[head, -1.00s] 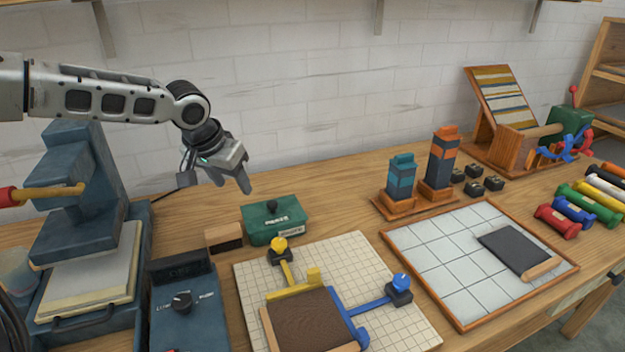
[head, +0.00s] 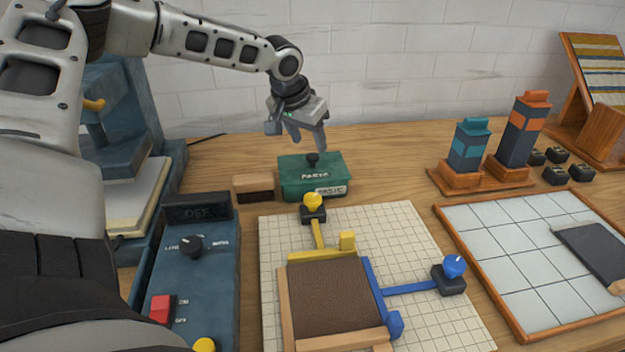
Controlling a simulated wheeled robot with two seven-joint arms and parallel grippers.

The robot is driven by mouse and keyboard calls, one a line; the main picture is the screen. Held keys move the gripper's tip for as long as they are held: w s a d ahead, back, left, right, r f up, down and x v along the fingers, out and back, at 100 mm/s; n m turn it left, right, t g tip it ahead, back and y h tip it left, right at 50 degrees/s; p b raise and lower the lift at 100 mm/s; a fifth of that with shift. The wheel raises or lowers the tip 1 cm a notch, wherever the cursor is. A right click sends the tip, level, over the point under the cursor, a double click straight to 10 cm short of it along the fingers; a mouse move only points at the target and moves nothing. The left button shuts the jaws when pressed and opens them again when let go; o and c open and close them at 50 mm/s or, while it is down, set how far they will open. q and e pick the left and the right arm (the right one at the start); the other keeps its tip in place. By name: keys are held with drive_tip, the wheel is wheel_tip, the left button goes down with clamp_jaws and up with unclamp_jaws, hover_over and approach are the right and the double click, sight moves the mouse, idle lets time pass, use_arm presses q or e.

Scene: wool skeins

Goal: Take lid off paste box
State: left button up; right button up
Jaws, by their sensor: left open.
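The green paste box (head: 310,189) stands on the wooden table near the wall, with its lid (head: 328,167) on. A dark round knob (head: 313,159) sticks up from the middle of the lid. My left gripper (head: 308,143) points down just above the lid. Its two fingers are apart, one on each side above the knob, and hold nothing. Whether a fingertip touches the knob is hard to tell. My right gripper is not in view.
A small wooden block (head: 254,187) with a dark front stands left of the box. A gridded board (head: 400,230) with yellow and blue clamps lies in front. A blue control unit (head: 195,270) is at left. Two banded towers (head: 468,145) stand at right. Bare table lies right of the box.

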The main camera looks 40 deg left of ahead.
sight(312, 155)
use_arm(q)
drive_tip(key=b+x, duration=0.4)
drive_tip(key=x, duration=0.1)
drive_tip(key=shift+s+a+f+b, duration=0.15)
drive_tip(key=shift+s+f+b, duration=0.1)
drive_tip(key=shift+f+b, duration=0.1)
drive_tip(key=shift+w+f, duration=0.1)
drive_tip(key=shift+w, duration=0.05)
drive_tip(key=c, duration=1.1)
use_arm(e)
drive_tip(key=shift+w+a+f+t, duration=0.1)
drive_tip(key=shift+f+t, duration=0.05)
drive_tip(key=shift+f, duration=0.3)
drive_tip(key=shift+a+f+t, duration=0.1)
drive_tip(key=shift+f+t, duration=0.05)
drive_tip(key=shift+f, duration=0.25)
